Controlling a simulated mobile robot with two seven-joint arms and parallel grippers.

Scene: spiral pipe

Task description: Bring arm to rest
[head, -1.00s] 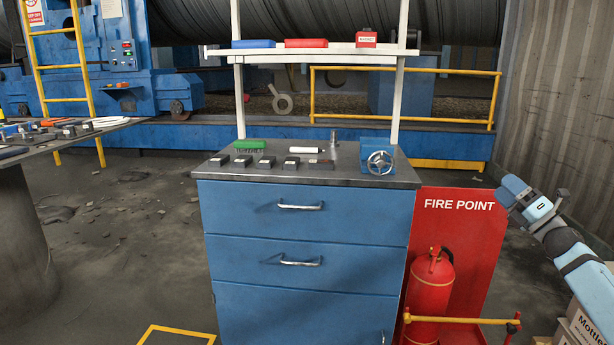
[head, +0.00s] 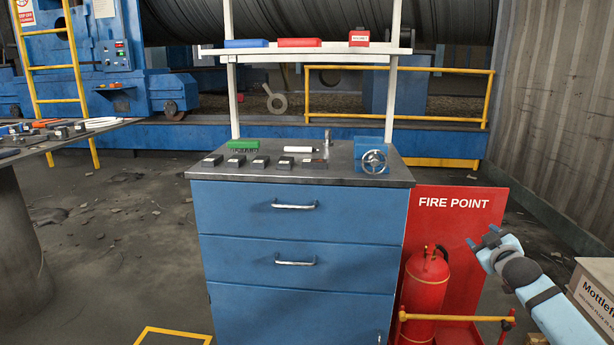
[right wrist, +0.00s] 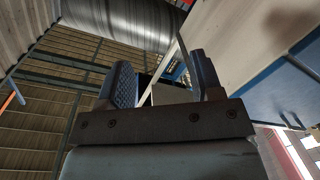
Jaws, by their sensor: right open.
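My right gripper (head: 482,242) is at the right of the head view, in front of the red fire point board (head: 480,225). Its fingers are apart with nothing between them, and its arm comes in from the lower right corner. In the right wrist view the two fingers (right wrist: 160,88) stand apart and empty, with the view tilted. The gripper is to the right of the blue drawer cabinet (head: 300,255) and clear of it. My left gripper does not show in the head view.
A red fire extinguisher (head: 423,285) stands below and left of my right gripper, behind a yellow rail (head: 455,318). A cardboard box (head: 592,285) is at the far right.

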